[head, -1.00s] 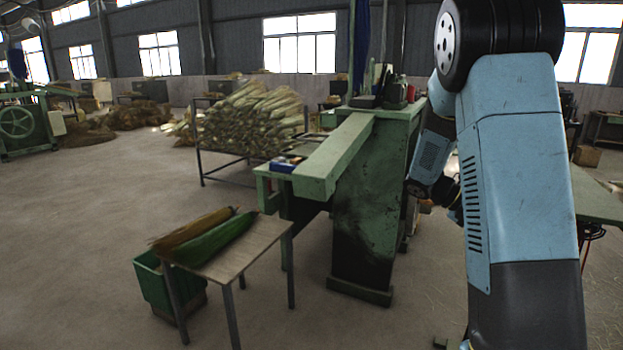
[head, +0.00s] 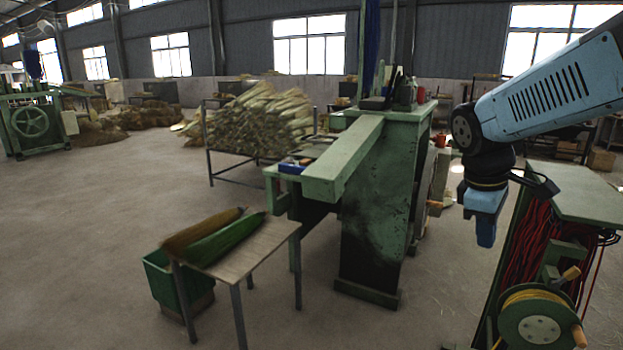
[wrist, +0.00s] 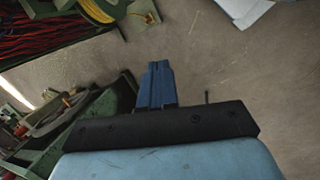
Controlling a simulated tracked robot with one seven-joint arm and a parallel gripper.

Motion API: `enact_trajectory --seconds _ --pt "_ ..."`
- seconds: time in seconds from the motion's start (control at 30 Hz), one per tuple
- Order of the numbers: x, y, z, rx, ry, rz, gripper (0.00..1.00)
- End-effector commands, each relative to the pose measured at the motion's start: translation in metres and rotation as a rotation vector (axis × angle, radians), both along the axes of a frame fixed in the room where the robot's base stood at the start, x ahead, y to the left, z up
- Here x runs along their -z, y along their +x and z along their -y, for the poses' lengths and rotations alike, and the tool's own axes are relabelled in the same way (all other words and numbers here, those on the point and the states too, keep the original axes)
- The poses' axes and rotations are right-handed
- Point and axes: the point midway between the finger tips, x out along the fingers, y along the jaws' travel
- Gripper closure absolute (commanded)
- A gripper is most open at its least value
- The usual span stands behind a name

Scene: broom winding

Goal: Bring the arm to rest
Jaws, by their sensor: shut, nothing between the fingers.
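My gripper (head: 486,231) hangs pointing down at the right of the head view, to the right of the green winding machine (head: 372,220). Its blue fingers are shut with nothing between them. In the wrist view the shut fingers (wrist: 156,84) show against bare concrete floor. My blue arm reaches in from the right edge of the head view. The gripper touches nothing that I can see.
A green bench (head: 575,192) with red cords and a yellow-wound reel (head: 537,322) stands at the right, close to my gripper. A small table (head: 246,252) holds two broom bundles, with a green bin (head: 160,278) beside it. The left floor is open.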

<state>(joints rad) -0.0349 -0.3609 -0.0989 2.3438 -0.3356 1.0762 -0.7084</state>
Motion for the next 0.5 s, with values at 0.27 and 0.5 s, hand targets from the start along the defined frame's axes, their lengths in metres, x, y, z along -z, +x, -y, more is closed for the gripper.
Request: enact_trajectory --seconds 0.27,0.5 --pt "-0.019 -0.039 -0.044 0.361 0.22 0.287 1.0" --pt "-0.028 -0.064 -0.073 0.615 0.404 0.441 1.0"
